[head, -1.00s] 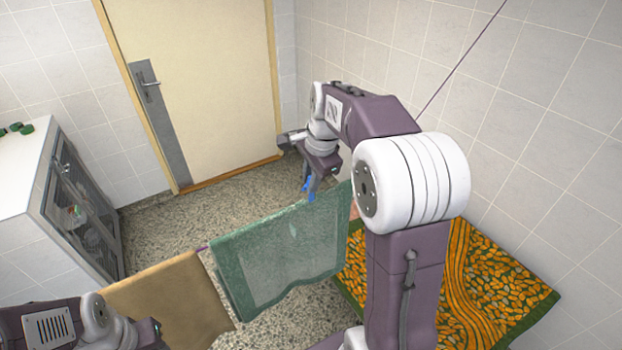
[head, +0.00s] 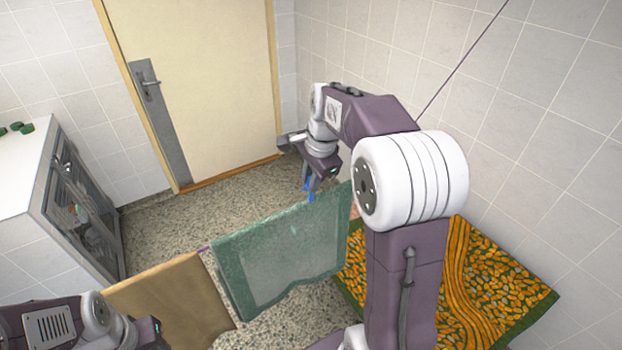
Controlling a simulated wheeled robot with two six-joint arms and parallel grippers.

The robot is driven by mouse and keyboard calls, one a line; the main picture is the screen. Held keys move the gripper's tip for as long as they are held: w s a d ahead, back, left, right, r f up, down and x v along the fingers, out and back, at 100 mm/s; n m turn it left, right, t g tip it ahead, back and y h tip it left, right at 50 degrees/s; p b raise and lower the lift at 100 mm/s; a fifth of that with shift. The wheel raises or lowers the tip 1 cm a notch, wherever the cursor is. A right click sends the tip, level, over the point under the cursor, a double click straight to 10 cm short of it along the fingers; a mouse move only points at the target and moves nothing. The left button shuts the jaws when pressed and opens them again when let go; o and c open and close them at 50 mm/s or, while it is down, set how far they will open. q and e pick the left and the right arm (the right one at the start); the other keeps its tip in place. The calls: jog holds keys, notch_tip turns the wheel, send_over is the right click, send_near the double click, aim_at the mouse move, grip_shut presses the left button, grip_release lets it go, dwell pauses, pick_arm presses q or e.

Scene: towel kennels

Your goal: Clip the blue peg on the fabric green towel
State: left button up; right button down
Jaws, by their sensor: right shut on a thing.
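The green towel (head: 282,254) hangs over a line in the middle of the head view. The blue peg (head: 310,196) is held in my right gripper (head: 312,186), which is shut on it and points down just above the towel's top edge, right of its middle. Whether the peg touches the towel cannot be told from this view. My left arm shows at the bottom left; its gripper's fingers are not visible.
A tan towel (head: 172,300) hangs left of the green one, and an orange-and-green patterned towel (head: 495,275) hangs at the right. A purple peg (head: 203,249) sits between the tan and green towels. A cabinet with a barred door (head: 85,215) stands at left. The speckled floor is clear towards the door (head: 200,90).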

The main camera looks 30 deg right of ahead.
jog(key=shift+f, duration=0.1)
jog(key=shift+f+b, duration=0.45)
jog(key=shift+f, duration=0.15)
jog(key=shift+f, duration=0.1)
jog(key=shift+f+b, duration=0.3)
jog(key=shift+f, duration=0.1)
jog(key=shift+f, duration=0.1)
dwell(0.5)
jog(key=shift+f+b, duration=0.3)
jog(key=shift+f, duration=0.1)
